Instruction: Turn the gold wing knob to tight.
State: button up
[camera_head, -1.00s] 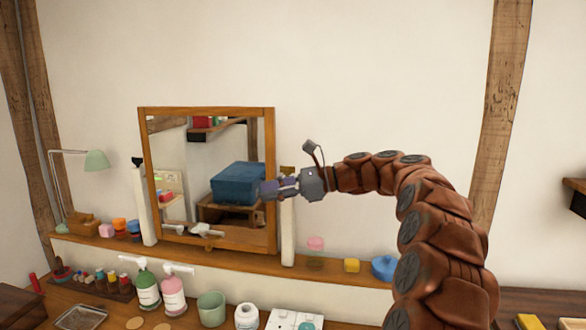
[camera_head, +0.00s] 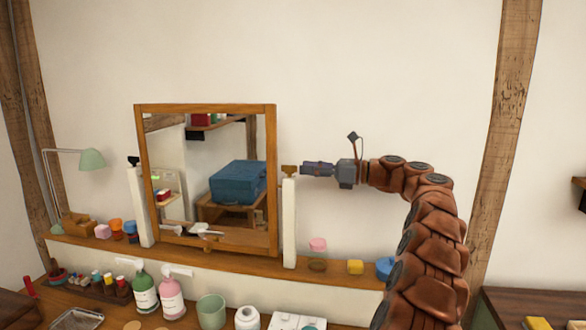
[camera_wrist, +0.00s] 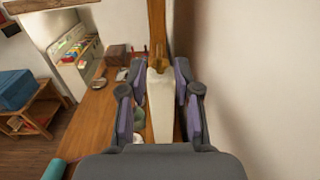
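The gold wing knob (camera_head: 289,171) sits at the top of the white right-hand post (camera_head: 289,220) beside the tilting mirror (camera_head: 208,246). My gripper (camera_head: 306,169) is just right of the knob and points left at it. In the wrist view the knob (camera_wrist: 158,62) shows small, ahead between the fingertips, above the white post (camera_wrist: 161,105). My gripper (camera_wrist: 160,72) is open there, one finger on each side. I see no clear contact between fingers and knob. The knob's exact turn angle is too small to read.
A dark knob (camera_head: 133,161) tops the left post. Pump bottles and a green cup (camera_head: 211,309) stand lower. The wall right of the mirror is bare.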

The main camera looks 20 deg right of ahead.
aim_at(294, 167)
jog(key=shift+x, duration=2.35)
grip_shut()
